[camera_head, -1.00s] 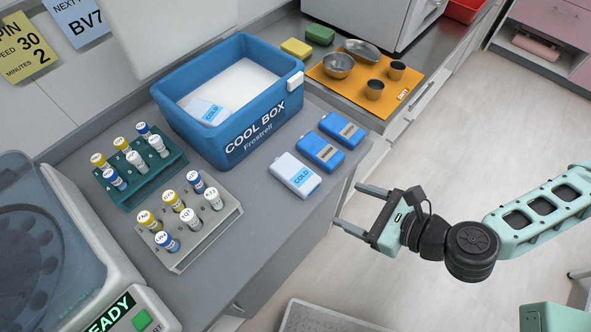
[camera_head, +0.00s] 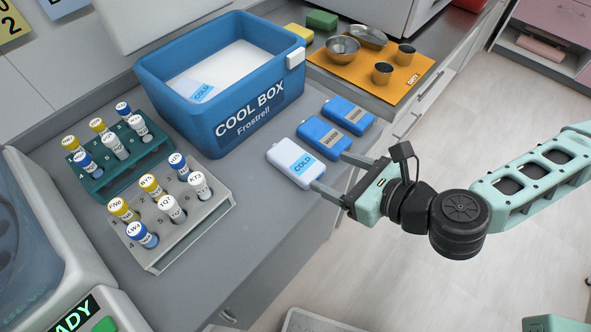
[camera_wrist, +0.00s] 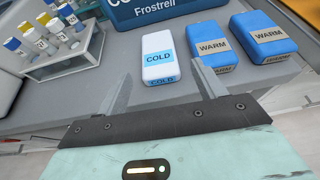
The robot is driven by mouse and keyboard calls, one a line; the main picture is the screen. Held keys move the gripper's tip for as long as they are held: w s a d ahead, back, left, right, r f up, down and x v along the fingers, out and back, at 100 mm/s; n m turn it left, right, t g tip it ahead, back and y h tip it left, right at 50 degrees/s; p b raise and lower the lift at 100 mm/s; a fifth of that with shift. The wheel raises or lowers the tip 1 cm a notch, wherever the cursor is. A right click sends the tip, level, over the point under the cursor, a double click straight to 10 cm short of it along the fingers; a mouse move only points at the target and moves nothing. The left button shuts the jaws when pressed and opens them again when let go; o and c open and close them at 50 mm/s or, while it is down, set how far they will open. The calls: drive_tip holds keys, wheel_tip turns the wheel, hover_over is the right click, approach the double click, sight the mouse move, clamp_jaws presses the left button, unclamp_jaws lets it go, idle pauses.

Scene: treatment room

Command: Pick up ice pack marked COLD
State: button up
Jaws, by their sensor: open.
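A white ice pack with a light blue COLD label (camera_head: 293,165) lies on the grey counter in front of the cool box. It also shows in the wrist view (camera_wrist: 158,60), ahead of my fingers and between their lines. A second white COLD pack (camera_head: 195,90) lies inside the blue cool box (camera_head: 254,128). My gripper (camera_head: 332,172) is open and empty at the counter's front edge, just right of the COLD pack. In the head view one fingertip appears close to the pack; I cannot tell whether it touches.
Two blue WARM packs (camera_head: 322,138) (camera_head: 348,115) lie right of the COLD pack. A grey tube rack (camera_head: 190,228) and a teal tube rack (camera_head: 120,170) stand to the left. An orange DIRTY mat (camera_head: 405,82) with metal bowls and cups is behind. Bare counter lies left of the pack.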

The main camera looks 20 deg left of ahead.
sight(291, 155)
drive_tip(key=shift+f+b+x, duration=0.25)
drive_tip(key=shift+b+x, duration=1.4)
drive_tip(key=shift+b, duration=1.1)
drive_tip(key=shift+a+r, duration=0.1)
drive_tip(key=shift+a, duration=0.15)
drive_tip(key=shift+w+a, duration=0.25)
drive_tip(key=shift+a, duration=0.2)
drive_tip(key=shift+p+x, duration=0.75)
drive_tip(key=shift+x, duration=2.35)
drive_tip(key=shift+s, duration=0.15)
drive_tip(key=shift+r, duration=0.1)
drive_tip(key=c, duration=0.9)
